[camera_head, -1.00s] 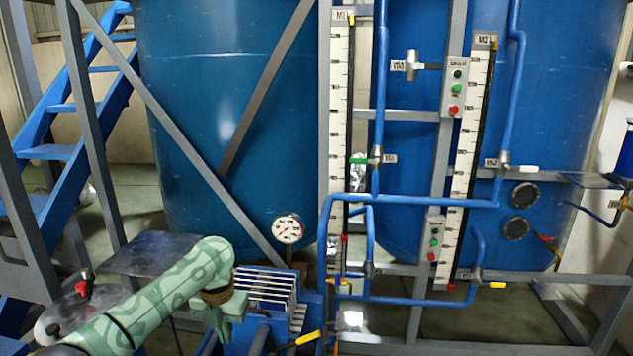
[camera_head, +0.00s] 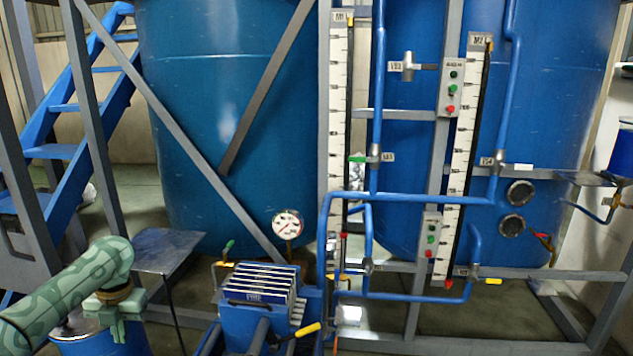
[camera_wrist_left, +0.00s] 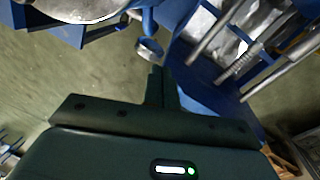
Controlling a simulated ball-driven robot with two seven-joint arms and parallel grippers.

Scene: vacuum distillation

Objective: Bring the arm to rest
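My left arm (camera_head: 70,290), green with a pale pattern, comes in at the lower left of the head view. Its gripper (camera_head: 122,330) hangs down at the wrist, in front of a blue drum (camera_head: 75,348) and left of the blue pump unit. In the left wrist view the dark gripper body fills the bottom, and its two narrow fingers (camera_wrist_left: 162,85) stand close together with nothing visible between them. My right gripper is in neither view.
A blue filter-press-like unit (camera_head: 252,305) stands at lower middle, with a pressure gauge (camera_head: 287,224) behind it. A grey plate (camera_head: 160,250) is left of it. Blue pipes (camera_head: 410,199) and big blue tanks (camera_head: 230,100) fill the back. Blue stairs (camera_head: 62,108) stand left.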

